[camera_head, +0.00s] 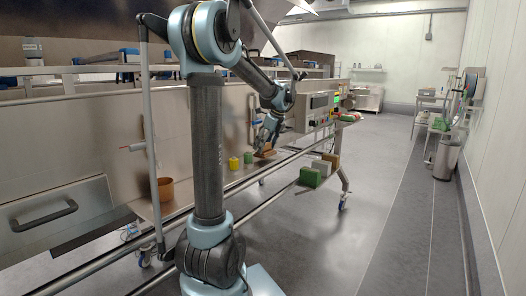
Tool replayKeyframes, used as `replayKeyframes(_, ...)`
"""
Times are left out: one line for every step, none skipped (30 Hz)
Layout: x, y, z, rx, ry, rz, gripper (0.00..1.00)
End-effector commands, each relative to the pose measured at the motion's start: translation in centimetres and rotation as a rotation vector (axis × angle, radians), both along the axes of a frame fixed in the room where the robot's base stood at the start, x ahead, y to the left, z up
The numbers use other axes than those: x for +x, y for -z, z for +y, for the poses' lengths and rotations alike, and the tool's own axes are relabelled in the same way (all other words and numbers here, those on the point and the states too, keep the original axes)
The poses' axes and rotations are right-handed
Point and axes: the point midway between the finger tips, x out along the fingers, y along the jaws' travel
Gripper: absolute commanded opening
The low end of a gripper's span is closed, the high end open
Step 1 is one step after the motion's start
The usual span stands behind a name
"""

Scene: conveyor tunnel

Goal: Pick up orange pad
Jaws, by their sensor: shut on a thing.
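My gripper (263,146) reaches down to the metal shelf beside the conveyor, near the middle of the view. It is shut on a small orange-brown item at its fingertips, which I take to be the orange pad (265,154). The pad is small and partly hidden by the fingers. I cannot tell whether it still touches the shelf.
A yellow jar (234,163) and a green jar (248,158) stand just left of my gripper. A terracotta pot (166,189) stands further left. A green block (310,177), a white block (321,167) and a brown block (331,160) sit to the right.

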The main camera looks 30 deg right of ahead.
Motion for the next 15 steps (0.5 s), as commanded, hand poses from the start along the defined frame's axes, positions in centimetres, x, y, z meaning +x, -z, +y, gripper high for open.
replayKeyframes(0.0, -0.8, 0.0, 0.000, 0.000, 0.000, 0.46)
replayKeyframes(0.0, -1.2, 0.0, 0.000, 0.000, 0.000, 0.46)
replayKeyframes(0.0, -1.9, 0.1, 0.000, 0.000, 0.000, 0.46)
replayKeyframes(0.0, -2.5, 0.1, 0.000, 0.000, 0.000, 0.46)
replayKeyframes(0.0, -3.0, 0.1, 0.000, 0.000, 0.000, 0.46)
replayKeyframes(0.0, -3.8, 0.1, 0.000, 0.000, 0.000, 0.46)
replayKeyframes(0.0, -4.3, 0.0, 0.000, 0.000, 0.000, 0.46)
replayKeyframes(0.0, -5.0, 0.0, 0.000, 0.000, 0.000, 0.46)
replayKeyframes(0.0, -5.7, 0.1, 0.000, 0.000, 0.000, 0.46)
replayKeyframes(-0.6, -5.6, -0.3, 0.000, 0.003, 0.000, 0.46)
replayKeyframes(-1.3, -5.5, -0.6, 0.001, 0.004, 0.000, 0.46)
replayKeyframes(-2.1, -5.5, -0.9, 0.001, 0.005, 0.000, 0.46)
replayKeyframes(-2.7, -5.5, -1.1, 0.001, 0.005, 0.000, 0.46)
replayKeyframes(-3.3, -5.5, -1.3, 0.000, 0.005, 0.000, 0.46)
replayKeyframes(-4.0, -5.5, -1.7, 0.000, 0.004, 0.000, 0.46)
